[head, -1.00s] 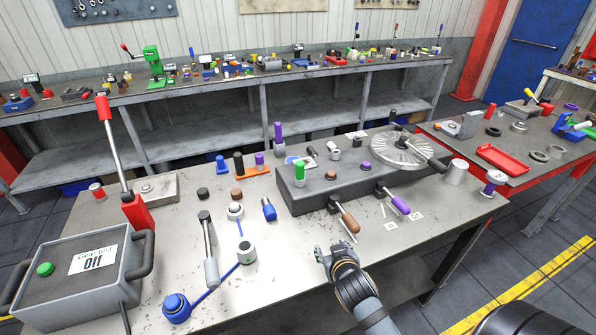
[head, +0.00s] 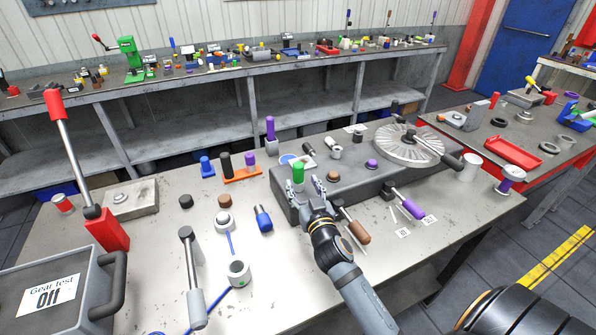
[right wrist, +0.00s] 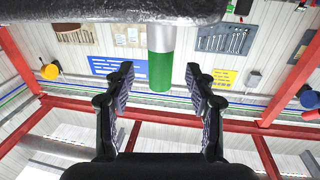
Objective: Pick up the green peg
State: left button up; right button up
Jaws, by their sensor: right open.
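The green peg (head: 298,171) stands upright at the front left of the dark grey block (head: 345,186) on the near bench. Its lower part is pale. My right gripper (head: 306,187) is open and empty, just in front of the peg, its fingers spread to either side in the picture. In the right wrist view, which looks upside down, the peg (right wrist: 160,70) lies centred between the open fingers (right wrist: 160,75). I cannot tell whether it is between the tips or just beyond them. My left gripper is not in view.
A brown-handled tool (head: 355,228) and a purple-handled tool (head: 410,207) lie right of my gripper. A blue bottle-like part (head: 263,218) stands to its left. A slotted metal disc (head: 408,146) sits on the block's right.

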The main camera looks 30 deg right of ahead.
aim_at(300, 178)
jog(key=shift+w+d+r+p, duration=0.15)
jog(key=shift+w+r+p, duration=0.15)
jog(key=shift+w+p, duration=0.3)
jog(key=shift+w+d+r+p, duration=0.1)
jog(key=shift+w+r+p, duration=0.15)
jog(key=shift+w+p, duration=0.35)
jog(key=shift+w+d+f, duration=0.1)
jog(key=shift+w+f, duration=0.05)
jog(key=shift+w, duration=0.45)
jog(key=shift+w+d+f, duration=0.1)
jog(key=shift+w+f, duration=0.05)
jog(key=shift+w, duration=0.4)
jog(key=shift+w+f, duration=0.15)
jog(key=shift+w, duration=0.05)
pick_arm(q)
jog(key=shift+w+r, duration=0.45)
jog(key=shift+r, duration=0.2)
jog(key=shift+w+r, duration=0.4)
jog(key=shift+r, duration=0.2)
pick_arm(e)
jog(key=shift+s, duration=0.1)
jog(key=shift+c, duration=0.2)
jog(key=shift+s, duration=0.1)
jog(key=shift+c, duration=1.2)
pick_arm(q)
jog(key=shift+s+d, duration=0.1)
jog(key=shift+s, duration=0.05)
pick_arm(e)
grip_shut()
